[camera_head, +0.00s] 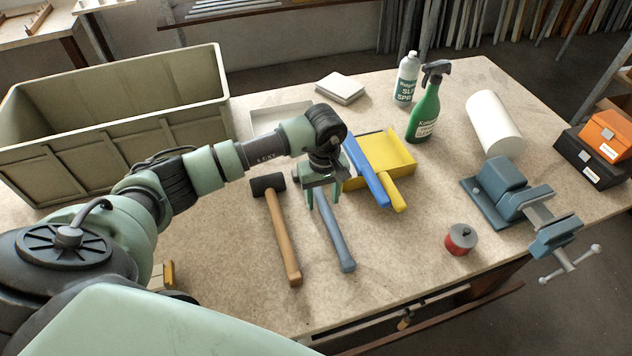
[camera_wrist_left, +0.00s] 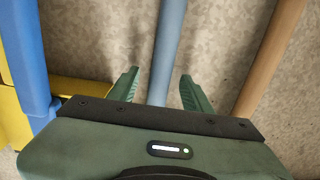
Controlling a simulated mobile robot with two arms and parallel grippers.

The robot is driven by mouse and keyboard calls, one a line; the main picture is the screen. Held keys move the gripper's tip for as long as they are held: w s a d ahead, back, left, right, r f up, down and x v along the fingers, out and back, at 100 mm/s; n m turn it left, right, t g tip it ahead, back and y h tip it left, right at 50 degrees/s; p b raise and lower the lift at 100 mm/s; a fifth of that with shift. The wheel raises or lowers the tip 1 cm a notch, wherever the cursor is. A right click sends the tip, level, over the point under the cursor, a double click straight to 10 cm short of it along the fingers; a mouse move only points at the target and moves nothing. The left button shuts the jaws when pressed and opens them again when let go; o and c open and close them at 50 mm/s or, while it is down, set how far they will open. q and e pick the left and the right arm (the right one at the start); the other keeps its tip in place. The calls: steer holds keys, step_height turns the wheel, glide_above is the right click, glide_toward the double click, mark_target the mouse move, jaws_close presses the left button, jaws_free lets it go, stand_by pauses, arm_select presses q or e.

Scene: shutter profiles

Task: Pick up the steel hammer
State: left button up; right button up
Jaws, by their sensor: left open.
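The steel hammer shows as a blue-grey handle (camera_head: 336,236) lying on the workbench, slanting down to the right from under my left gripper (camera_head: 322,197). Its head is hidden behind the gripper and wrist. My left gripper is open above the handle, with one green finger on each side of it in the picture. In the left wrist view, the handle (camera_wrist_left: 168,50) runs between the two spread fingers (camera_wrist_left: 160,88). Neither finger visibly touches it, and I cannot tell the exact height gap. My right gripper is not in view.
A mallet with black head and wooden handle (camera_head: 283,240) lies close left. A blue-handled brush (camera_head: 366,172) and yellow dustpan (camera_head: 388,150) lie close right. A red tin (camera_head: 461,239) and vise (camera_head: 505,188) stand further right. The front bench surface (camera_head: 400,265) is clear.

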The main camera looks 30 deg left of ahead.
arm_select(q)
steer(key=shift+f, duration=0.15)
jaws_close()
steer(key=shift+w+r, duration=0.1)
steer(key=shift+r, duration=0.1)
